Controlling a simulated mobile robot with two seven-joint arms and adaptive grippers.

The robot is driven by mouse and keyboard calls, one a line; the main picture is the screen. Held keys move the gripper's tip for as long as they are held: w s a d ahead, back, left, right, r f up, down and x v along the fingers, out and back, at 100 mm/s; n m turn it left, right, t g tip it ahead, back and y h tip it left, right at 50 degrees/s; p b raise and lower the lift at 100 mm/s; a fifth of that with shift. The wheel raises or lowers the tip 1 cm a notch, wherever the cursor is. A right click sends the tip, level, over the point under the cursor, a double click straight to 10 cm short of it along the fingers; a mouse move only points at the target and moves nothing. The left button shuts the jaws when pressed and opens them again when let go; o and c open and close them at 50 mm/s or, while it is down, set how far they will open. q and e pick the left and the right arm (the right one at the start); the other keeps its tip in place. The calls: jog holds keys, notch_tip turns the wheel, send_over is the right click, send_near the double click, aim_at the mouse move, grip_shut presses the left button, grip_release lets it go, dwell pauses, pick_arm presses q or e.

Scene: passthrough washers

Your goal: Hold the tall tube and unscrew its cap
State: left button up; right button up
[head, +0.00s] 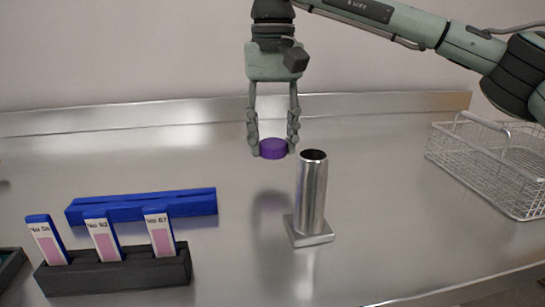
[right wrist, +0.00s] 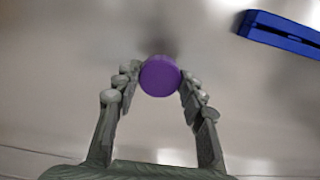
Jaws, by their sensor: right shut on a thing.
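A purple cap (head: 273,148) is held between the fingertips of my right gripper (head: 273,145), which points down above the counter. In the right wrist view the cap (right wrist: 160,76) sits between both fingers of the gripper (right wrist: 157,80). A tall steel tube (head: 312,192) stands upright on a square base (head: 310,236), a little to the right of and nearer than the cap. Its top is open and dark inside. The cap is apart from the tube. My left gripper is not in view.
A black rack (head: 115,272) with labelled slides (head: 104,238) stands at the front left. A blue holder (head: 142,205) lies behind it and shows in the right wrist view (right wrist: 282,32). A wire basket (head: 490,165) stands at the right. The counter behind the tube is clear.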

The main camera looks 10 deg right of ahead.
aim_at(273, 175)
jog(key=shift+f, duration=2)
jog(key=shift+f, duration=0.1)
jog(key=o, duration=1.3)
